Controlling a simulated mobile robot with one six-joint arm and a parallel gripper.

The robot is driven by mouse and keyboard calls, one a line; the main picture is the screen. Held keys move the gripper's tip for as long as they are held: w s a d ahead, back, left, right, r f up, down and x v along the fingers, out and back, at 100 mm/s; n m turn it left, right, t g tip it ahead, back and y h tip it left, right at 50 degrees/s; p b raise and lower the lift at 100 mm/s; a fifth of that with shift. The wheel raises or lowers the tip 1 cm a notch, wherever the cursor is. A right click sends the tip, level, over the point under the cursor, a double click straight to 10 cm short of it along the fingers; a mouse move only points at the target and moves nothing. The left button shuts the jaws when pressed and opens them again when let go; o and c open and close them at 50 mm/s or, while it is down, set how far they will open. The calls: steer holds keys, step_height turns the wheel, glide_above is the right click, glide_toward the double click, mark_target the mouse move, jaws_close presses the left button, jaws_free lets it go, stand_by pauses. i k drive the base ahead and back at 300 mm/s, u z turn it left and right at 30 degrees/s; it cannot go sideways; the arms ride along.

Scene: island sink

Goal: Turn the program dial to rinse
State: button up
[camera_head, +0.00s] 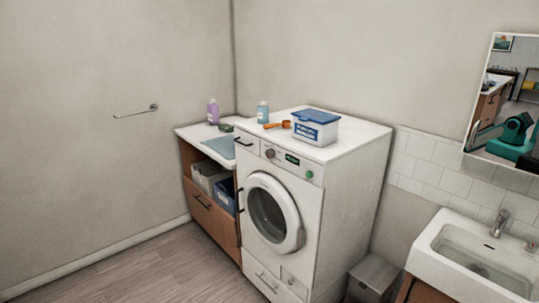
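A white washing machine (338,200) stands against the back wall. A round dark grey knob (270,153), which looks like the program dial, sits on its upper front panel. Its pointer and any labels are too small to read. A small display with green figures (292,159) is to its right, and a green round button (309,174) is further right. The round door (272,212) looks shut. My gripper is not directly in view; teal parts that look like my arm show only as a reflection in the mirror (508,95).
A blue-lidded box (315,127), an orange scoop (277,125) and a light-blue bottle (262,112) stand on the machine. A wooden cabinet (212,222) adjoins its left. A grey bin (373,278) and sink (475,255) are at right. Floor at front left is clear.

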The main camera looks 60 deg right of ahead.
mark_target(270, 153)
steer(key=u, duration=0.05)
steer(key=i, duration=1)
steer(key=z, duration=0.05)
